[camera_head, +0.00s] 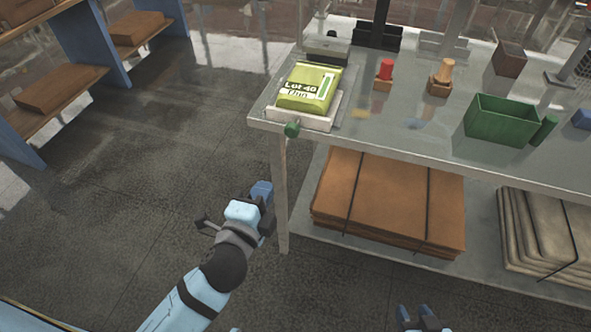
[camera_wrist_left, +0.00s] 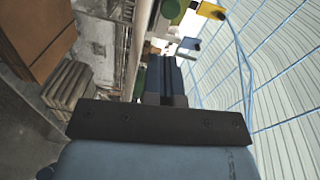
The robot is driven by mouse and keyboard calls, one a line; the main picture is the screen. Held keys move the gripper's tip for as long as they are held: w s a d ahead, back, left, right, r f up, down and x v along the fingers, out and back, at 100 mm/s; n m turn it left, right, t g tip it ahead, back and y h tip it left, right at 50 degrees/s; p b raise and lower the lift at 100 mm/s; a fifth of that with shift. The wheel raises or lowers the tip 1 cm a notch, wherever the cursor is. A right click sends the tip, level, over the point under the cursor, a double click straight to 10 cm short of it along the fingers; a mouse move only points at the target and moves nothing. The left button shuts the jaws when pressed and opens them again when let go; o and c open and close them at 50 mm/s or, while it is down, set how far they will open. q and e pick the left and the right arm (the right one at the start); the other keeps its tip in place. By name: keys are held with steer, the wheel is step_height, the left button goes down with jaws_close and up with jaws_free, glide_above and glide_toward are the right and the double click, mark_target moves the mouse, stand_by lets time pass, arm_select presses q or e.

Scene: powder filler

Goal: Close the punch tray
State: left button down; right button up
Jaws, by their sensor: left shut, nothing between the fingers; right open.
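A low white tray (camera_head: 318,121) sits at the near left corner of the table and carries a green pouch labelled "Lot 40" (camera_head: 307,86). A round green knob (camera_head: 292,130) sticks out at its front, at the table edge. I cannot tell how far the tray is out. My left gripper (camera_head: 262,190) is shut and empty, below and left of the knob, beside the table leg and apart from both. Its shut fingers show in the left wrist view (camera_wrist_left: 166,75), with a green round part (camera_wrist_left: 171,10) beyond them. My right gripper (camera_head: 414,314) is open at the bottom edge, mostly cut off.
The table (camera_head: 400,150) holds a red-topped piece (camera_head: 384,72), an orange piece (camera_head: 443,75) and a green box (camera_head: 499,121). Bundled brown sheets (camera_head: 390,205) and grey sacks (camera_head: 540,235) lie on the lower shelf. A wooden shelf (camera_head: 60,95) stands far left. The floor between is clear.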

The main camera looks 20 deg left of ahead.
arm_select(q)
steer(key=m, duration=0.1)
glide_toward(297, 118)
steer(key=shift+w+d+f+t, duration=0.15)
steer(key=shift+w+f, duration=0.25)
steer(key=shift+w, duration=0.2)
steer(key=shift+w+d+f+t, duration=0.15)
steer(key=shift+w+f, duration=0.25)
steer(key=shift+w, duration=0.2)
steer(key=shift+w+a, duration=0.1)
steer(key=shift+w, duration=0.15)
arm_select(e)
steer(key=shift+w+d+f, duration=0.1)
steer(key=shift+d+f, duration=0.05)
steer(key=shift+f, duration=0.1)
arm_select(q)
steer(key=w+p, duration=0.1)
steer(key=w, duration=0.6)
steer(key=shift+w, duration=0.25)
steer(key=shift+r, duration=0.25)
arm_select(e)
steer(key=shift+s+r, duration=0.1)
steer(key=shift+s, duration=0.1)
arm_select(q)
steer(key=shift+r, duration=0.1)
arm_select(e)
steer(key=shift+r, duration=0.15)
